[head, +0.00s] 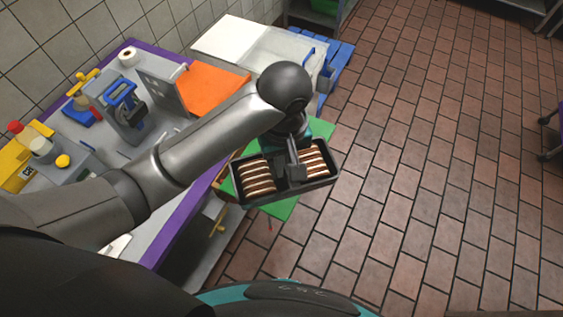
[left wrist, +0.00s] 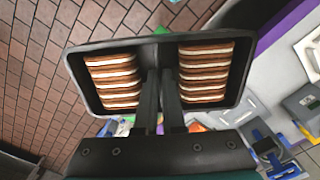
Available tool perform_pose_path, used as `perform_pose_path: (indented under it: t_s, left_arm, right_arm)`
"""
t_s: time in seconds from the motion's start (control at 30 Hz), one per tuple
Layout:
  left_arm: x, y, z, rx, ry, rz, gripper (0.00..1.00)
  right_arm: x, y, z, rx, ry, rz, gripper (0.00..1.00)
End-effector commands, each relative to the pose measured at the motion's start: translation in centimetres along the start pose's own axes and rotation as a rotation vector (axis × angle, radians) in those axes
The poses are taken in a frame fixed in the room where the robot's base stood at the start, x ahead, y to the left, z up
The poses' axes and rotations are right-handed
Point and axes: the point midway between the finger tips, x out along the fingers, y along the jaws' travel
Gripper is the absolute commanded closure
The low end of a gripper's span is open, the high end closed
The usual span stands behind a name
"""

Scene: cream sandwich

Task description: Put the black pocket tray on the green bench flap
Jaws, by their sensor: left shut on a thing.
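The black pocket tray (head: 318,184) holds two rows of brown sandwiches with cream filling, one row in each pocket. My left gripper (head: 292,170) is shut on the middle divider between the pockets. The left wrist view shows the fingers (left wrist: 160,92) on that divider, with the tray (left wrist: 72,62) spread out on both sides. The green bench flap (head: 278,209) sticks out from the bench's side, beneath the tray in the head view. The tray hides much of it, and I cannot tell whether they touch. My right gripper is not in view.
The grey bench with a purple edge (head: 186,214) is at the left. It carries an orange panel (head: 212,88), a blue and grey device (head: 122,98), a paper roll (head: 129,57) and yellow parts. A blue pallet (head: 338,58) lies behind. The tiled floor (head: 430,150) at right is clear.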

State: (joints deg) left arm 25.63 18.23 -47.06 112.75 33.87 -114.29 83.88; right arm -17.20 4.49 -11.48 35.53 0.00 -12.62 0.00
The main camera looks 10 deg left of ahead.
Motion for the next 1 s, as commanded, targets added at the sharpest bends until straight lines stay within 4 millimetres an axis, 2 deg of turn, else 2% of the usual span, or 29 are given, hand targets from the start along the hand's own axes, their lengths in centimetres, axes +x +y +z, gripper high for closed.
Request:
perform_pose_path:
  t_s: [0.1, 0.5, 0.6, 0.77, 1.0]
  left_arm:
    - [3.2, -0.1, 0.1, -0.001, -0.004, -0.006, 1.00]
    - [13.3, -0.1, 0.1, 0.001, -0.001, -0.004, 1.00]
    - [14.7, -0.1, 0.1, 0.002, -0.001, -0.003, 1.00]
    - [15.9, -0.1, 0.1, 0.002, -0.001, -0.002, 1.00]
    - [19.0, -0.1, 0.1, 0.002, 0.000, -0.002, 1.00]
  right_arm:
    - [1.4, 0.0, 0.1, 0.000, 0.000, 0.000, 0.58]
    - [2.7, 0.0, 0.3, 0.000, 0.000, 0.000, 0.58]
    - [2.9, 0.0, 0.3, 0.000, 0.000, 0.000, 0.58]
    - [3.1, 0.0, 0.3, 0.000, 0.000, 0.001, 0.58]
    - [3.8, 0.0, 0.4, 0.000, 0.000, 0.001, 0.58]
